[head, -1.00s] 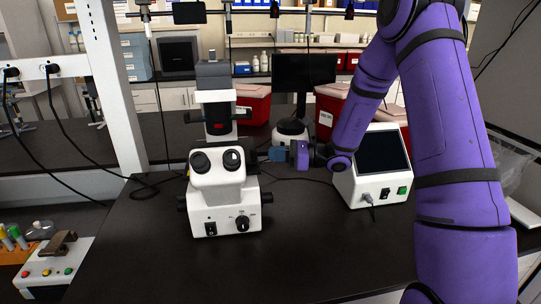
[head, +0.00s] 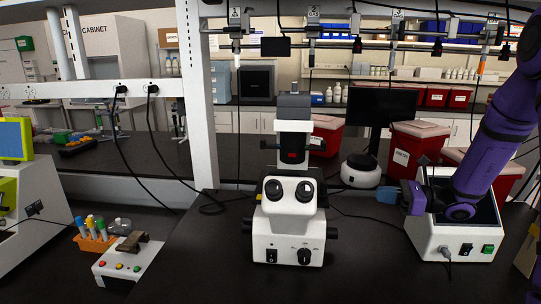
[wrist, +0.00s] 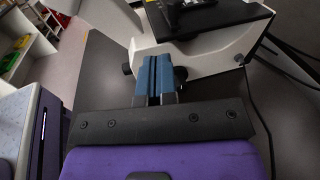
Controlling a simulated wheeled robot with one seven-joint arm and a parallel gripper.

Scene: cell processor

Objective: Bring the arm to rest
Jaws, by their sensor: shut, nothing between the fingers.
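My purple arm reaches in from the right in the head view. My gripper (head: 388,195) has blue fingers that point left, over the black bench, between the white microscope (head: 291,215) and the white cell processor box with a dark screen (head: 455,239). In the wrist view my gripper (wrist: 155,72) shows its blue fingers pressed together, with nothing between them. The fingers point toward the side of the microscope's white base (wrist: 205,52). I cannot tell from these frames how wide the gap is.
Red bins (head: 415,158) and a round white device (head: 360,172) stand behind. A small white device with coloured buttons (head: 120,268) and an orange tube rack (head: 95,243) are at lower left. A white post (head: 196,100) rises left of the microscope.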

